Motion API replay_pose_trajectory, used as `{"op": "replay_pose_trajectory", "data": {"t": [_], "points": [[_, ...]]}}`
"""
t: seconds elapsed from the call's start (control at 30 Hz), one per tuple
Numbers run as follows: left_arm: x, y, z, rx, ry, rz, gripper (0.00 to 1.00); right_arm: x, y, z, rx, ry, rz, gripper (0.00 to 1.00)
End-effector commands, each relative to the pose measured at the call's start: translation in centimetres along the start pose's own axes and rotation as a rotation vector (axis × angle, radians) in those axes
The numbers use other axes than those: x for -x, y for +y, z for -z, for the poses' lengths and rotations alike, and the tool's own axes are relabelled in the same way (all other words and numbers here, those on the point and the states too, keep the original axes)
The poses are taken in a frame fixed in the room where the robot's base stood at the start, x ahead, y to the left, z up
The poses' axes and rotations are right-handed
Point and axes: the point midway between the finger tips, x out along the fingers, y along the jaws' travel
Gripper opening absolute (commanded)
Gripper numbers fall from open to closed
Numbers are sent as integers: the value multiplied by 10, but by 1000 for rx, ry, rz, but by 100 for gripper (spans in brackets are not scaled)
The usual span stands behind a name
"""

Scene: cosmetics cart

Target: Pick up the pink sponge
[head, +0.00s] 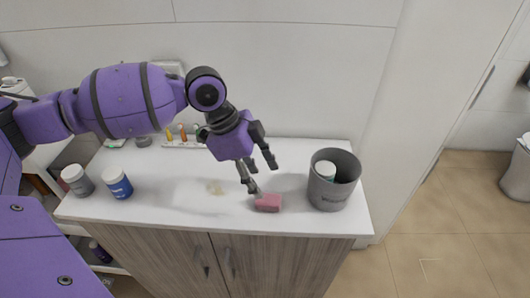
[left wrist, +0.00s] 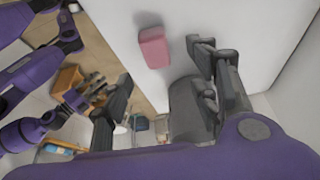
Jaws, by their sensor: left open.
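The pink sponge (head: 267,203) lies on the white countertop (head: 180,212) near its front edge, left of the grey bin. It also shows in the left wrist view (left wrist: 154,48), upper middle, beyond my fingers. My left gripper (head: 261,176) is open and empty, pointing down just above and behind the sponge. In the head view one fingertip overlaps the sponge's upper left edge; I cannot tell if it touches. In the left wrist view my left gripper's (left wrist: 158,78) fingers are spread apart. My right gripper (left wrist: 88,96) shows small at the left of that view, its opening unclear.
A grey bin (head: 328,194) with a white item inside stands right of the sponge. A blue jar (head: 118,184) and a grey jar (head: 76,181) stand at the left. A rack of small bottles (head: 182,138) is at the back. The counter between is mostly clear.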

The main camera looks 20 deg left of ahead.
Motion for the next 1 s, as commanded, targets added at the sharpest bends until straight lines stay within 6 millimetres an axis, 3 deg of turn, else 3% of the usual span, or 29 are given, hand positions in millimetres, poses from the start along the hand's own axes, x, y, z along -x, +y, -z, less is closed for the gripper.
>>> {"op": "replay_pose_trajectory", "data": {"t": [0.1, 0.23, 0.5, 0.77, 1.0], "points": [[-15, 0, 0, 0, 1, -2, 55, 6, -1, -21, -9, -40, -3, 40], [-30, 0, 1, -1, 2, -1, 55, 10, 0, -31, -12, -61, -6, 40], [-66, -1, 1, -1, 3, 2, 55, 8, -1, -17, -10, -36, -2, 40], [-70, -1, 0, 0, 2, 2, 55, 6, -1, -10, -3, -22, 0, 40], [-70, -1, 0, 0, 2, 2, 26, 8, 2, -16, 3, -34, -1, 40]]}}
